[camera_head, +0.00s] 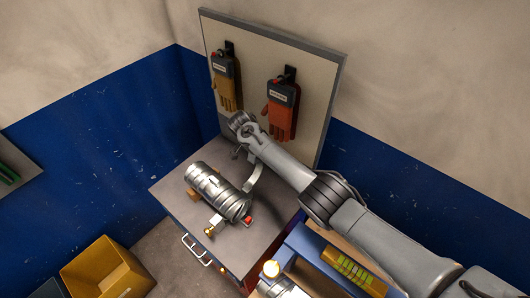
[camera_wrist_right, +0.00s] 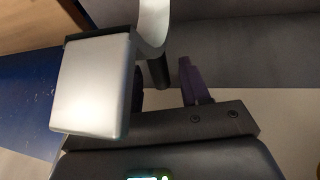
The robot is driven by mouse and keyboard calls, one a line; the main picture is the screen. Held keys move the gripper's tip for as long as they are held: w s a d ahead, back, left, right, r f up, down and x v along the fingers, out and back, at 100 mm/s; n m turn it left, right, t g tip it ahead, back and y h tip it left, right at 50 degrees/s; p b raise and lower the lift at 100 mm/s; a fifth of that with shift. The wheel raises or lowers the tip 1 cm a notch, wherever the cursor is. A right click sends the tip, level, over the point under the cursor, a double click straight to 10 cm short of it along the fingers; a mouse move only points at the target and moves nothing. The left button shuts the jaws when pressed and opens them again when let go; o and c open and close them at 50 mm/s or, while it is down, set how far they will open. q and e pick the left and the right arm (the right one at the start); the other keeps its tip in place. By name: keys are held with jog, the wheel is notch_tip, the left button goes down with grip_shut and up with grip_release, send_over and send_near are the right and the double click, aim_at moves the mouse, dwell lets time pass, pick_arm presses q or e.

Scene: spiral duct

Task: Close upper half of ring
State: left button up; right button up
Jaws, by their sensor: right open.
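The silver ribbed duct (camera_head: 218,192) lies tilted on the grey cabinet top, with ring-like bands around it. A pale curved strip (camera_head: 256,174), which looks like an open ring half, stands up beside the duct's right side, under my right arm. A curved pale band (camera_wrist_right: 154,22) with a dark end also shows close up in the right wrist view. My right gripper (camera_head: 241,122) is open, above and behind the duct, apart from it. In the right wrist view a blocky grey metal part (camera_wrist_right: 95,85) fills the left. My left gripper is out of view.
The grey cabinet top (camera_head: 172,190) has bare room left of the duct. A panel (camera_head: 255,58) with hanging gloves (camera_head: 282,108) stands behind. A yellow box (camera_head: 107,268) is on the floor at lower left. A blue tray (camera_head: 315,255) is at lower right.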

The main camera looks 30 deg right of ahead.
aim_at(251, 158)
jog(key=shift+c, duration=0.3)
grip_shut()
jog(key=shift+s+a+r+h+p, duration=0.1)
jog(key=shift+a+r+h+p, duration=0.3)
jog(key=shift+p, duration=0.4)
jog(key=r+p, duration=0.1)
jog(key=a+r+h+p, duration=0.1)
jog(key=p, duration=0.1)
jog(key=shift+s+a+t, duration=0.25)
jog(key=shift+a+t, duration=0.05)
jog(key=a+h, duration=0.1)
jog(key=a+r+h, duration=0.1)
jog(key=s+a+h+p, duration=0.1)
jog(key=shift+a+r+m+t, duration=0.15)
jog(key=shift+m+t, duration=0.15)
jog(key=shift+t, duration=0.1)
jog(key=shift+s+a+r+h, duration=0.2)
jog(key=shift+a+h, duration=0.25)
jog(key=shift+a, duration=0.15)
jog(key=shift+s+a+r+h, duration=0.15)
jog(key=shift+s+a+h, duration=0.05)
jog(key=shift+a+h, duration=0.3)
jog(key=shift+a, duration=0.1)
